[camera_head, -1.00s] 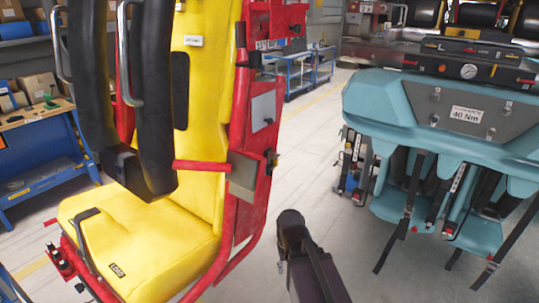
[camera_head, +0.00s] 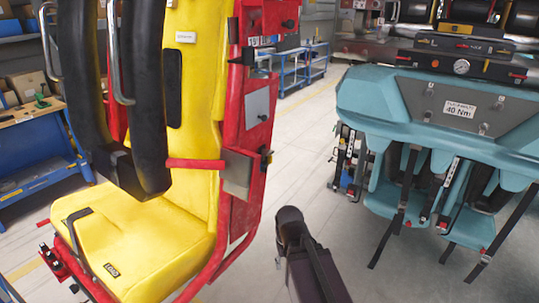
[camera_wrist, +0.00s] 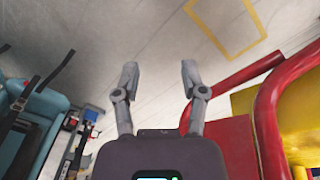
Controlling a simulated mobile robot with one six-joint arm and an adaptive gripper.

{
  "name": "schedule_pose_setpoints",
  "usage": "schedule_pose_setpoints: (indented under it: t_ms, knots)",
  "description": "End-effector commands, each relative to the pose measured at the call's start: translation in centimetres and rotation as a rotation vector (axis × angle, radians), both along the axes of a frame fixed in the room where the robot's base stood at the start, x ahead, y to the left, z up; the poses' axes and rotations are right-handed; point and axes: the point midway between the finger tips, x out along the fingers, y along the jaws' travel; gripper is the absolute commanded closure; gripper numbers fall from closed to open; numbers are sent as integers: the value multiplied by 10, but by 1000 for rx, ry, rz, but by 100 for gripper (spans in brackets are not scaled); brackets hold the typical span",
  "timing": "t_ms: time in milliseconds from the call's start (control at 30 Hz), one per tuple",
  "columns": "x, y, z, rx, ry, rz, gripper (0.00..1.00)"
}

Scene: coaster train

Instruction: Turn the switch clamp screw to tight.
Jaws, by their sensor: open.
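A yellow ride seat (camera_head: 150,235) in a red frame (camera_head: 232,215) stands left of centre in the head view. Grey plates are fixed on the frame's side, an upper one (camera_head: 258,104) and a lower one (camera_head: 236,174). A small dark knob (camera_head: 266,158) sticks out beside the lower plate; I cannot tell whether it is the switch clamp screw. My gripper (camera_wrist: 159,82) is open and empty in the wrist view, with bare floor between its fingers. The red frame (camera_wrist: 232,140) is to its right there, apart from the fingers.
A teal car body (camera_head: 375,105) with hanging black straps and a "40 Nm" plate (camera_head: 459,108) stands at right. A blue workbench (camera_head: 40,150) is at far left. Blue carts (camera_head: 300,65) stand at the back. Open floor (camera_head: 305,135) lies between the seat and the teal body.

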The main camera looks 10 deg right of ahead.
Motion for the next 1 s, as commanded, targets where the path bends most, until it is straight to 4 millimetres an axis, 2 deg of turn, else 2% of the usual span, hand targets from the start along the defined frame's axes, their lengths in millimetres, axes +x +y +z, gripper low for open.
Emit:
schedule_pose_setpoints:
  t_ms: [33,100,267,467,733,1000]
  knots:
    - [1,0,0,4,-1,2,19]
    - [2,1,1,17,-5,10,0]
    - [10,5,5,90,-27,57,0]
    - [33,12,19,266,-115,171,0]
    - [73,17,58,521,-355,345,0]
    - [114,0,113,689,-687,467,0]
